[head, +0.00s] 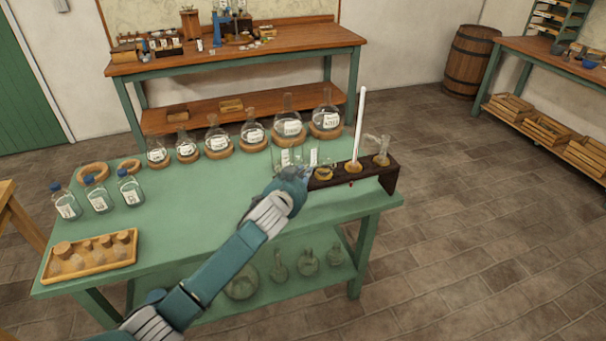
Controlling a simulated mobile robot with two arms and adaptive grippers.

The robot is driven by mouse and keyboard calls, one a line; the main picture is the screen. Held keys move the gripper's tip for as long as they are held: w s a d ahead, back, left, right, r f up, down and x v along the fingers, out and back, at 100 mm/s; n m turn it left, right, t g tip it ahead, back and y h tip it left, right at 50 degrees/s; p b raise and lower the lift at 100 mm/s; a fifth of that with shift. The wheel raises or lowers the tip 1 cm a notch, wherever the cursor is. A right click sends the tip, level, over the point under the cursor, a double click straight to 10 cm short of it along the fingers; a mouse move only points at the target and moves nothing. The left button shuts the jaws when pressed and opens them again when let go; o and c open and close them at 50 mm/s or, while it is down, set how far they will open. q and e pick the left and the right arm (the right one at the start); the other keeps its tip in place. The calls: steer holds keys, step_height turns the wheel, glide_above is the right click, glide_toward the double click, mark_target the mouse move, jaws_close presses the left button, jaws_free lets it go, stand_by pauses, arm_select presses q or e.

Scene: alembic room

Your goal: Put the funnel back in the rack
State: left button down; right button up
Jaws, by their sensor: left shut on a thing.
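The dark wooden rack (390,178) stands at the right end of the green table. A tall white rod (360,125) and a small glass piece (382,152) stand upright in it, with a glass piece in a ring (324,170) to their left. My left gripper (305,174) is at the rack's left end, shut on clear glass that I take for the funnel. The gripper and its wrist hide most of this glass, so its shape and whether it touches the rack cannot be told. My right gripper is not in view.
Labelled flasks (253,134) on cork rings line the table's back edge. Labelled glass beakers (285,158) stand close behind my left gripper. Blue-capped bottles (100,196) and a wooden tray (88,268) of corks are at the left. The green tabletop's middle (190,205) is clear.

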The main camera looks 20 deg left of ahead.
arm_select(q)
steer(key=shift+f, duration=0.15)
steer(key=c, duration=1.7)
jaws_free()
steer(key=shift+o, duration=0.2)
